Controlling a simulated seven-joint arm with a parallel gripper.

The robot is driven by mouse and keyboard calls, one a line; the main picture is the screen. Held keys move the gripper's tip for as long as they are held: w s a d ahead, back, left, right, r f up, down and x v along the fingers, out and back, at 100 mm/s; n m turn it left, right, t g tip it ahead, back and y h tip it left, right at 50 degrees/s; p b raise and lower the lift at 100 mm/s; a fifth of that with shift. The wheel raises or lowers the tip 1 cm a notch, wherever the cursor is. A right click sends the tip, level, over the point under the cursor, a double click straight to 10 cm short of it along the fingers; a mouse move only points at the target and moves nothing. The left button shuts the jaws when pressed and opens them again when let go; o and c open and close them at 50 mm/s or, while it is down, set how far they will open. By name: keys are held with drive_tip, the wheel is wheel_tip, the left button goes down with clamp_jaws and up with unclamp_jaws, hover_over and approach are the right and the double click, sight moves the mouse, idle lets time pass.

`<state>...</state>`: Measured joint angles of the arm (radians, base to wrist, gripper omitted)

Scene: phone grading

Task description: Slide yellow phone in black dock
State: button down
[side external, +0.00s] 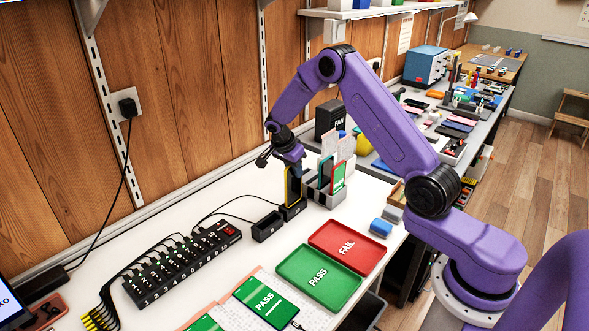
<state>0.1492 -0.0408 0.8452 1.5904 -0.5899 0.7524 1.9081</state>
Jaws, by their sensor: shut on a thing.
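The yellow phone (287,187) stands upright, its dark face partly showing and its yellow edge to the left. My gripper (290,166) points down from above and is shut on the phone's upper end. A black dock (292,211) sits directly under the phone. The phone's lower end meets the dock in the picture, but I cannot tell how deep it sits in the slot. A second black dock (267,227) stands just to the left and looks empty.
A grey rack (325,198) with several upright phones stands close on the right. A green PASS tray (318,279) and a red FAIL tray (346,247) lie in front. A black charging hub (183,264) with cables lies at left. A blue block (381,227) sits near the edge.

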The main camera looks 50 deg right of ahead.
drive_tip(key=shift+f, duration=0.15)
drive_tip(key=shift+f, duration=0.5)
drive_tip(key=shift+f, duration=0.15)
idle(0.4)
drive_tip(key=shift+f, duration=0.5)
drive_tip(key=c, duration=1)
unclamp_jaws()
